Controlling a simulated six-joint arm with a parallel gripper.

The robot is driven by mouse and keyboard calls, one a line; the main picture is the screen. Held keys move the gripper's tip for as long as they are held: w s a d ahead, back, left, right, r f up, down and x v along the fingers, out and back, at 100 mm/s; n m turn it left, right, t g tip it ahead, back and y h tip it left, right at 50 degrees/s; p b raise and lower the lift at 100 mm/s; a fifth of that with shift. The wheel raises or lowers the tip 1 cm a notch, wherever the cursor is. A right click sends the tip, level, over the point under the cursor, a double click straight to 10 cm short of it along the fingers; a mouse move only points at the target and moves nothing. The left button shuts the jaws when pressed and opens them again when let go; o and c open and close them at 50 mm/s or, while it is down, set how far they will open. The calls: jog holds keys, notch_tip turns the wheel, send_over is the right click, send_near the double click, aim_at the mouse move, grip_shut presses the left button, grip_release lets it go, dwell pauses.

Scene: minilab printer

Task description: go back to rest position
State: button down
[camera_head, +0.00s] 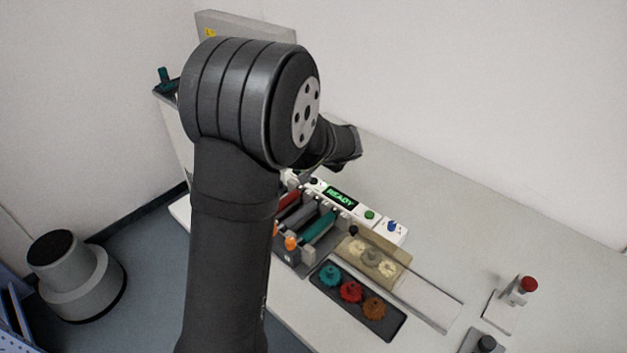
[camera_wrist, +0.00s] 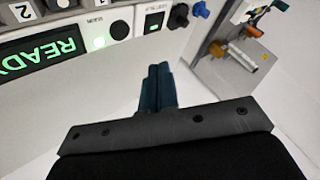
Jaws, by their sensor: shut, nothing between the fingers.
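My gripper (camera_wrist: 158,72) shows in the wrist view with its two dark blue fingers together and nothing between them. It is beside the white control panel (camera_wrist: 130,42), apart from it as far as I can tell. The panel's display (camera_wrist: 40,52) reads READY in green. In the head view my large dark arm stands in front of the bench, and the gripper itself is hidden behind it. The display (camera_head: 341,197) also reads READY there.
A dark tray (camera_head: 388,333) holds teal, red and orange round pieces. Coloured cartridges (camera_head: 318,228) sit left of a translucent amber unit (camera_head: 352,243). A red-capped item (camera_head: 522,288) stands at the right. The bench's back right is clear.

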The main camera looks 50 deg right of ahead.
dwell(0.3)
jog(key=shift+f, duration=0.75)
jog(key=shift+r, duration=2.65)
jog(key=shift+f, duration=0.1)
